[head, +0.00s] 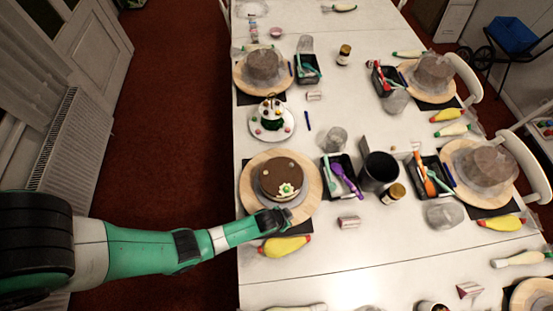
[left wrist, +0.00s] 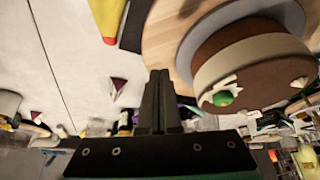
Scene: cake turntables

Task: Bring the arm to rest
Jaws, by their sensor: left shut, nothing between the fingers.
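My left arm comes in from the left, and its gripper (head: 273,220) hangs over the near edge of a wooden turntable (head: 246,189). A brown cake (head: 281,175) with a white and green flower decoration stands on the turntable, just beyond the gripper. In the left wrist view the fingers (left wrist: 160,105) are shut together with nothing between them, and the brown cake (left wrist: 250,65) is to their right, apart from them. My right gripper is in neither view.
A yellow piping bag (head: 285,247) lies just below the turntable. A black tray (head: 339,172) with tools and a dark cup (head: 378,170) stand to the right. More turntables with covered cakes (head: 263,66) line the white table. The front middle of the table is mostly clear.

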